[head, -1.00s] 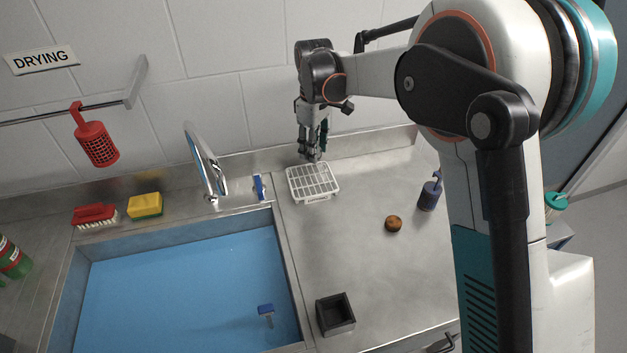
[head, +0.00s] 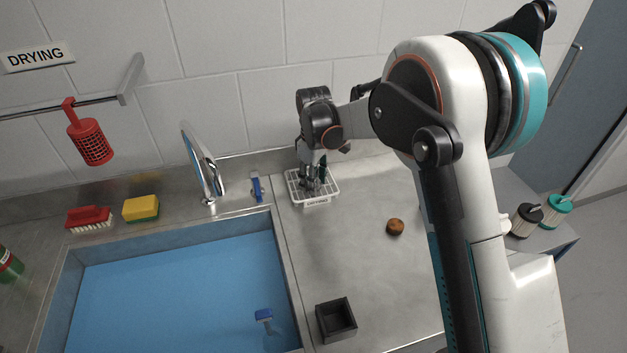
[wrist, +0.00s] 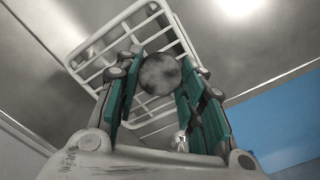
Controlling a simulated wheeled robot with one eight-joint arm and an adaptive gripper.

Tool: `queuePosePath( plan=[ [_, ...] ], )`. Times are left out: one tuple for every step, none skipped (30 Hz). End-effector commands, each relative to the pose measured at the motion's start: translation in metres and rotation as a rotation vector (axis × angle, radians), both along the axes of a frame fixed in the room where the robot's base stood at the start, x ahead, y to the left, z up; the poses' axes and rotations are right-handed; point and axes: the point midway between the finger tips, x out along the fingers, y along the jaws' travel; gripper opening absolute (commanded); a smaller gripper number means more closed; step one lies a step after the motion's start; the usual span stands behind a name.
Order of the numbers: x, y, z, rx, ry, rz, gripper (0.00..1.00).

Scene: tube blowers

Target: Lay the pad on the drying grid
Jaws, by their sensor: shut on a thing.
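The drying grid (head: 330,197) is a white wire tray with a "DRYING" label on its front, on the steel counter right of the sink. My gripper (head: 313,183) points down over it, its fingertips at the grid's level in the head view. In the wrist view the pad (wrist: 160,74), a round, dark grey, mottled piece, sits between the two teal-sided fingers, which are shut on it. The white bars of the grid (wrist: 88,50) show behind the pad. I cannot tell whether the pad touches the bars. In the head view my fingers hide the pad.
A tap (head: 203,165) and a small blue item (head: 256,187) stand left of the grid. A brown round piece (head: 395,227) and a black open box (head: 336,320) are on the counter. The counter between them is mostly clear.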

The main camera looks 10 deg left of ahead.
Motion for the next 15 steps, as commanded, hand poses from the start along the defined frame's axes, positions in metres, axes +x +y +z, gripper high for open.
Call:
queuePosePath(
  plan=[
    [0.0, 0.0, 0.0004, 0.0, 0.0, 0.0, 0.27],
    [0.0, 0.0, 0.0003, 0.0, 0.0, 0.0, 0.27],
    [0.0, 0.0, -0.0004, 0.0, 0.0, 0.0, 0.27],
    [0.0, 0.0, -0.0014, 0.0, 0.0, 0.0, 0.27],
    [0.0, 0.0, -0.0024, 0.0, 0.0, 0.0, 0.27],
    [0.0, 0.0001, -0.003, 0.0, 0.0, 0.0, 0.38],
    [0.0, 0.0, -0.0024, 0.0, 0.0, 0.0, 0.45],
    [0.0, 0.0, -0.0022, 0.0, 0.0, 0.0, 0.52],
    [0.0, 0.0, -0.0021, 0.0, 0.0, 0.0, 0.56],
    [0.0, 0.0, -0.002, 0.0, 0.0, 0.0, 0.56],
    [0.0, 0.0, -0.002, 0.0, 0.0, 0.0, 0.56],
    [0.0, 0.0, -0.002, 0.0, 0.0, 0.0, 0.56],
    [0.0, 0.0, -0.002, 0.0, 0.0, 0.0, 0.56],
    [0.0, 0.0, -0.002, 0.0, 0.0, 0.0, 0.56],
    [0.0, 0.0, -0.002, 0.0, 0.0, 0.0, 0.56]
  ],
)
